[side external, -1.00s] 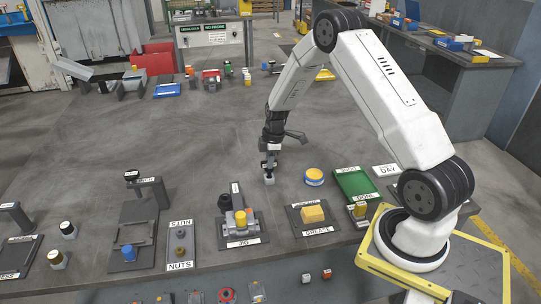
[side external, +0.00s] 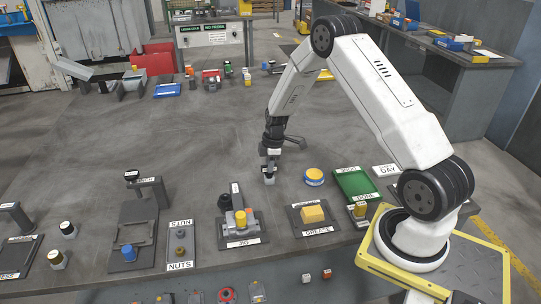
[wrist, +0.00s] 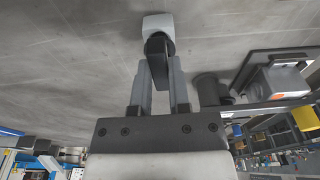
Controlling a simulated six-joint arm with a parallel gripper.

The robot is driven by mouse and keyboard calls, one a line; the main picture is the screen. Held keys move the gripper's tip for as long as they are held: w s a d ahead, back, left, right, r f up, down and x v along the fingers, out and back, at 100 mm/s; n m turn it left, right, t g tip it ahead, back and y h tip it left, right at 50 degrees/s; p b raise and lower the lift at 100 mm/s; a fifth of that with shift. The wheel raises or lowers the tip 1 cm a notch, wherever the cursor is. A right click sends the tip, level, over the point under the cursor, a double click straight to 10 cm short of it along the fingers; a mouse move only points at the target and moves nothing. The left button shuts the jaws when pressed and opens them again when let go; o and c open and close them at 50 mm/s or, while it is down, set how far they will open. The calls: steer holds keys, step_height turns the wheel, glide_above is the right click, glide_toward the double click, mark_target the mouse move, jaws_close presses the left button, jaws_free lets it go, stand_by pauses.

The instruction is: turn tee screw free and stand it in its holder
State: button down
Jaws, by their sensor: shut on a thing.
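My gripper (side external: 269,168) points down at the middle of the table, and its fingers (wrist: 160,82) are shut on a dark, rounded piece (wrist: 158,47). That piece sits at a small whitish block (wrist: 158,24), which stands on the bare table (side external: 269,180). I cannot tell for sure whether the dark piece is the tee screw, nor whether it is seated in the block or just above it. The jig (side external: 240,232) stands nearer the front edge, with a grey part and a yellow-topped piece (side external: 240,217) on it.
A nuts tray (side external: 181,245) and a blue-topped piece (side external: 128,252) are left.

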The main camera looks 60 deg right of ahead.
steer(key=shift+f, duration=0.55)
steer(key=c, duration=0.5)
jaws_free()
steer(key=shift+s+d+r, duration=0.1)
steer(key=shift+r, duration=1.2)
steer(key=shift+s+d+r, duration=0.15)
steer(key=shift+r, duration=1.15)
steer(key=shift+s+d+r, duration=0.1)
steer(key=shift+r, duration=1.2)
